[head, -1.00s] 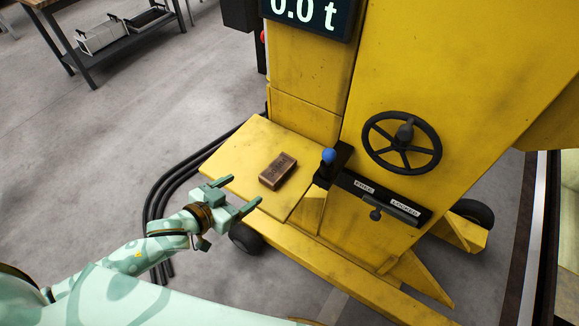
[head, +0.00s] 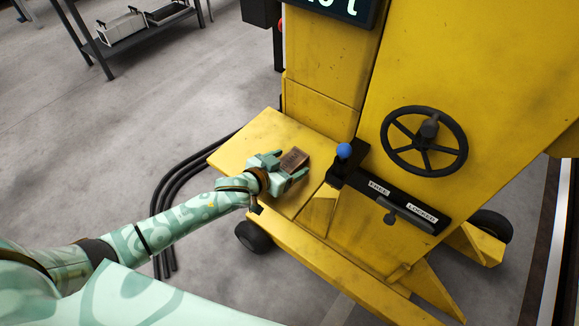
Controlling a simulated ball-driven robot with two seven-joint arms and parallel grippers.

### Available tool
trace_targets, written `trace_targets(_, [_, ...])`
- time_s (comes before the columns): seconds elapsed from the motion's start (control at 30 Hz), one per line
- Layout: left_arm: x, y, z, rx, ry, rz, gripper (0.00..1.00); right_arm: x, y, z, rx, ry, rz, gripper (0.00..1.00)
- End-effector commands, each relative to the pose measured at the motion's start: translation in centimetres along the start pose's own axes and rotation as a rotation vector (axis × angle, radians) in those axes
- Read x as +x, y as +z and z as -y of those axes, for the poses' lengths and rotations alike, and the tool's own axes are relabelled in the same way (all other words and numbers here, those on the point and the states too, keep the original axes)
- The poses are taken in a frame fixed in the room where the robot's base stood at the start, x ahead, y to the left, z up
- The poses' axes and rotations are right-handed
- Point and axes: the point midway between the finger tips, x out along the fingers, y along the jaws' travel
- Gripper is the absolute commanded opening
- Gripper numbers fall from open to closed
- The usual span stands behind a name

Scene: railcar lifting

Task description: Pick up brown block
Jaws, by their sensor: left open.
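The brown block (head: 294,158) lies on the flat yellow shelf (head: 240,150) of the lifting machine. My left gripper (head: 289,165) is over the shelf, open, with its fingers at the near end of the block, one to each side. The near part of the block is partly hidden by the gripper. I cannot tell whether the fingers touch it. My right gripper is not in view.
A lever with a blue knob (head: 344,151) stands right of the block, beside a black panel with labels (head: 400,200). A black handwheel (head: 424,141) is on the yellow column. Black cables (head: 170,200) run along the floor left of the shelf.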

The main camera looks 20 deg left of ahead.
Motion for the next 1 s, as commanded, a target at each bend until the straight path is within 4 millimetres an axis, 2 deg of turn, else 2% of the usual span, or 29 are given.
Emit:
trace_targets(0.1, [0.9,0.1,0.0,0.000,0.000,0.000,0.75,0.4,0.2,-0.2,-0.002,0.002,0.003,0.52])
trace_targets(0.3, [0.8,0.0,0.0,0.000,0.000,0.000,0.75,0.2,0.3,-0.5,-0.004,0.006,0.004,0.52])
trace_targets(0.4, [0.8,0.0,0.0,0.000,0.000,0.000,0.48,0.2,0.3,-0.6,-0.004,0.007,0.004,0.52])
trace_targets(0.5, [0.8,0.0,0.0,0.000,0.000,0.000,0.24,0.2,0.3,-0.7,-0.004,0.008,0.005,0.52])
trace_targets(0.83, [0.7,-0.3,0.0,0.000,0.000,-0.001,0.24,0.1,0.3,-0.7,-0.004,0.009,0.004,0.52])
trace_targets(1.0, [0.0,-2.2,0.0,0.000,0.000,-0.003,0.24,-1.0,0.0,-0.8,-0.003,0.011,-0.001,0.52])
